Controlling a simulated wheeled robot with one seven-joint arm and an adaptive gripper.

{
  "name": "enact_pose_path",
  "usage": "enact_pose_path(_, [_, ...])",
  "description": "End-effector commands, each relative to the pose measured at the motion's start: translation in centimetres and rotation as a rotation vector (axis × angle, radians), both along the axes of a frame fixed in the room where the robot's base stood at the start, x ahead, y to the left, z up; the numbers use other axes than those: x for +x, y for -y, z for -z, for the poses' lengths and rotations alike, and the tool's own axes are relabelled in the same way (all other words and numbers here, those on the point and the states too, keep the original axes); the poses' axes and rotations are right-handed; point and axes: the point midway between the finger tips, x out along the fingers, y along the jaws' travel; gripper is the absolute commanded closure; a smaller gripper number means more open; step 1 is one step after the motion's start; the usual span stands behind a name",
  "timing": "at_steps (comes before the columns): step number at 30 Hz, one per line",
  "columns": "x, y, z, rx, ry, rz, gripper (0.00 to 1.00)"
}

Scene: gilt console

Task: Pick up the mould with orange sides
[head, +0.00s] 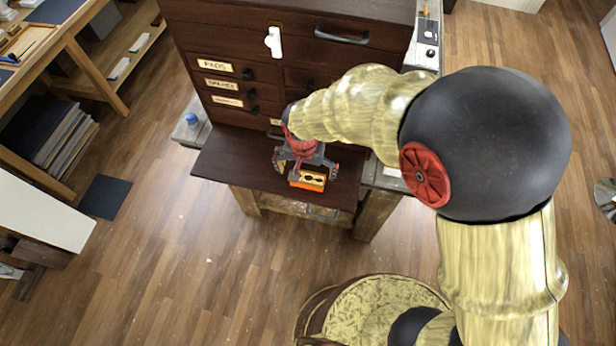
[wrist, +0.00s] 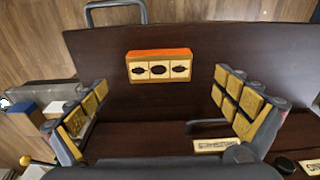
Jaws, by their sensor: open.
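The mould with orange sides (head: 308,181) lies on the dark brown pull-out board of the cabinet. In the wrist view the mould (wrist: 159,68) shows a pale top with several dark hollows and an orange side along its far edge. My gripper (head: 306,168) is over the board, just behind the mould in the head view. In the wrist view my gripper (wrist: 158,112) is open, its two yellow-padded fingers wide apart and empty. The mould lies ahead of the fingertips, between their lines, apart from both. In the head view my gripper hides part of the board near the mould.
The dark board (head: 225,165) is bare around the mould. Behind it stands the drawer cabinet (head: 240,45) with labelled drawers, knobs and a white handle-like item (head: 273,41). A blue-topped item (head: 191,119) stands on a ledge left of the board. A patterned round seat (head: 385,300) is in front.

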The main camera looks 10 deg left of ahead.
Motion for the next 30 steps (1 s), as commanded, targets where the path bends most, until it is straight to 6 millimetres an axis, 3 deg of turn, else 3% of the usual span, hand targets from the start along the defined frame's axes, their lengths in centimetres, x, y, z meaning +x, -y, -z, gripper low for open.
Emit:
enact_pose_path(17, [1.2, 0.2, 6.2, -0.001, -0.002, -0.001, 0.00])
enact_pose_path(24, [1.3, 0.1, 6.4, 0.000, 0.000, -0.002, 0.00])
enact_pose_path(30, [1.3, 0.2, 6.4, 0.000, -0.001, -0.002, 0.11])
